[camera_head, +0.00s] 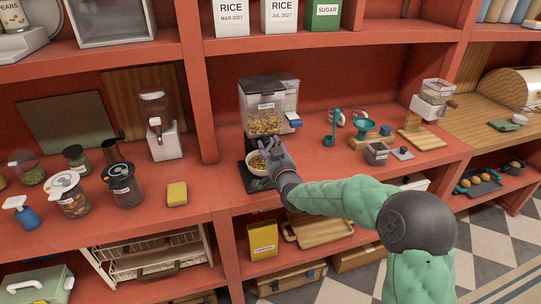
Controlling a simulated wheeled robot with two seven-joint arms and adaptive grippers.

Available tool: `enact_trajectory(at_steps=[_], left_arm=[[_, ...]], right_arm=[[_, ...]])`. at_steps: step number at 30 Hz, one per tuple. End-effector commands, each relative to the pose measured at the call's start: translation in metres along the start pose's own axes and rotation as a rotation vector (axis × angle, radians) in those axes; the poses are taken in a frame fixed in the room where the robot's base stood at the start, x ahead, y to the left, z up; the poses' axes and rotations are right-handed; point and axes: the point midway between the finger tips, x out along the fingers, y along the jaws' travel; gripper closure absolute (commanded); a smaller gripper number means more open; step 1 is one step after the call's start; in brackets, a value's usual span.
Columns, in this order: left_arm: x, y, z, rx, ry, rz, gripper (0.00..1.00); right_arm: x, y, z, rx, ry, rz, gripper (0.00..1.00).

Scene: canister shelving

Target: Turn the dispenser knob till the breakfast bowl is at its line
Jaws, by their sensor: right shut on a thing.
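The cereal dispenser (264,122) stands on the middle shelf, with a clear hopper of golden cereal and a white label. The breakfast bowl (252,169) is a pale bowl under its outlet, with some golden cereal inside. Its line cannot be made out. My right gripper (266,150) is at the front of the dispenser, just below the hopper and over the right part of the bowl. It is shut on the dispenser knob, which the fingers hide. My left gripper is out of view.
Behind the dispenser is another container with a blue part (291,118). To the right stand a teal scale (371,128) and a small grey box (377,153). A yellow sponge (177,194) and several jars are left of the upright divider. The shelf left of the bowl is clear.

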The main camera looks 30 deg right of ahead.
Motion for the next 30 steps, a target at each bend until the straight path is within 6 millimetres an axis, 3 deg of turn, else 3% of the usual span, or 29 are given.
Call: enact_trajectory(at_steps=[1, 17, 18, 20, 30], left_arm=[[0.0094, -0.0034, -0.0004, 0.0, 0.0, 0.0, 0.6], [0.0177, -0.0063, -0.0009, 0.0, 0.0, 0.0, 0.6], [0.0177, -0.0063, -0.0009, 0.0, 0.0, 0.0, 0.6], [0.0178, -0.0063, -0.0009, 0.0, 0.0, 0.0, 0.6], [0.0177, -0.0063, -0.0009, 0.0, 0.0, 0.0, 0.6]], right_arm=[[-0.0015, -0.0005, 0.0152, 0.03, -0.022, -0.003, 0.85], [-0.0017, -0.0028, 0.0143, 0.126, -0.03, -0.003, 0.85], [-0.0017, -0.0028, 0.0144, 0.126, -0.03, -0.003, 0.5], [-0.0017, -0.0028, 0.0144, 0.126, -0.03, -0.003, 0.33], [-0.001, -0.0015, 0.0067, 0.126, -0.015, -0.002, 0.33]])
